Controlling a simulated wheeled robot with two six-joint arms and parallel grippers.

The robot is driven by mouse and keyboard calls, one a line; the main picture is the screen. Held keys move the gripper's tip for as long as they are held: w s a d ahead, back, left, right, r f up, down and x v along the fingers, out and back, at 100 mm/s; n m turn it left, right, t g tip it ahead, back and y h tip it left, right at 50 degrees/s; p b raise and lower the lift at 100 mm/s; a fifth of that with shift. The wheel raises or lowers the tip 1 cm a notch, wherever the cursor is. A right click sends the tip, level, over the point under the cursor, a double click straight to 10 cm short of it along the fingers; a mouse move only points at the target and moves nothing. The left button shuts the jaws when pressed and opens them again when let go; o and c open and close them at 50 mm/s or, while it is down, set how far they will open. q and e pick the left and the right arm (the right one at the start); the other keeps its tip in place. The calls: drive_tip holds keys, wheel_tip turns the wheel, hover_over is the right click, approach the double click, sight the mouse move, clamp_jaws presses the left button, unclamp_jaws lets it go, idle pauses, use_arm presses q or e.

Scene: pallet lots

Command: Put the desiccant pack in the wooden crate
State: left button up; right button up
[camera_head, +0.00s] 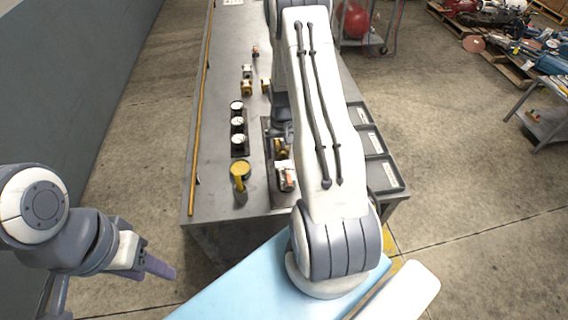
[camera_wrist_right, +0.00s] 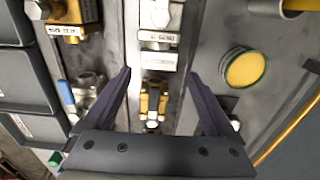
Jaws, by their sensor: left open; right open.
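I cannot pick out a desiccant pack or a wooden crate for certain in either view. My right gripper (camera_wrist_right: 160,78) is open in the right wrist view, its two dark fingers apart above the workbench. Between and below the fingers is a brass-coloured fitting (camera_wrist_right: 153,103) in a narrow tray, with a white label (camera_wrist_right: 158,61) just beyond it. Nothing is held. In the head view my own right arm hides much of the bench middle. My left gripper (camera_head: 158,267) is open and empty, off the bench's near left corner.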

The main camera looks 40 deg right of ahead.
sight(283, 164)
drive_tip(key=shift+s+f+p, duration=0.15)
drive_tip(key=shift+f+p, duration=0.35)
drive_tip(key=shift+f, duration=0.05)
wheel_tip(283, 164, down, 3)
drive_tip(key=shift+s+f+p, duration=0.1)
drive_tip(key=shift+p, duration=0.7)
drive_tip(key=shift+f, duration=0.55)
drive_tip(key=c, duration=1.2)
drive_tip(key=shift+c, duration=0.2)
drive_tip(key=shift+r, duration=0.15)
